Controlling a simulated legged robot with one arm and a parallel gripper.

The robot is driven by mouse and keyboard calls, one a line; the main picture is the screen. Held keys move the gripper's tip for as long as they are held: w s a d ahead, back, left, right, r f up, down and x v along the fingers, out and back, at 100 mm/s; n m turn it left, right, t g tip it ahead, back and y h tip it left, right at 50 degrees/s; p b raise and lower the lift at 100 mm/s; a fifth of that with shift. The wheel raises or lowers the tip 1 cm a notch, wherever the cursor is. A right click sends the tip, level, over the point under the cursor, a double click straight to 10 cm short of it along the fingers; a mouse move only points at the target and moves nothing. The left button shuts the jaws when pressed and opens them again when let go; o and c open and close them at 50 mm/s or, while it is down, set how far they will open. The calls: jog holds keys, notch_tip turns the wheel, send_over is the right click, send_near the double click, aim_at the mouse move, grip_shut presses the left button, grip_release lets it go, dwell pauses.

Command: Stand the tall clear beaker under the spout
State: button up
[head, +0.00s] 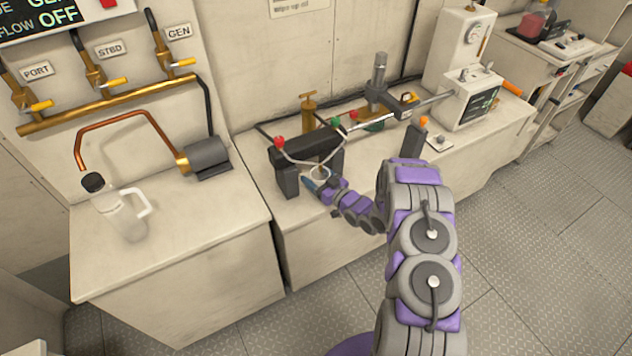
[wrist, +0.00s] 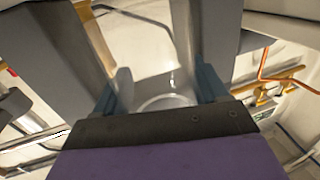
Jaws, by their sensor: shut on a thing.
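My gripper (head: 318,184) is at the dark grey stand on the middle counter. In the wrist view its blue-grey fingers (wrist: 157,92) are shut on a clear vessel with a round rim (wrist: 165,102), which I take to be the tall clear beaker. In the head view only a pale ring (head: 319,173) of it shows by the fingers; its height and base are hidden. The copper spout (head: 115,118) arches over the left counter.
The dark grey stand (head: 288,180) is close around my gripper, with clamps and rods behind it. A grey motor-like block (head: 207,155) sits at the spout's base. The left counter (head: 190,230) is bare at its front. A gap separates the two counters.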

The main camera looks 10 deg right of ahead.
notch_tip(320, 180, down, 2)
jog(key=shift+f, duration=0.15)
jog(key=o, duration=1.1)
jog(key=p+v, duration=0.1)
jog(key=v, duration=1.1)
jog(key=shift+p, duration=0.3)
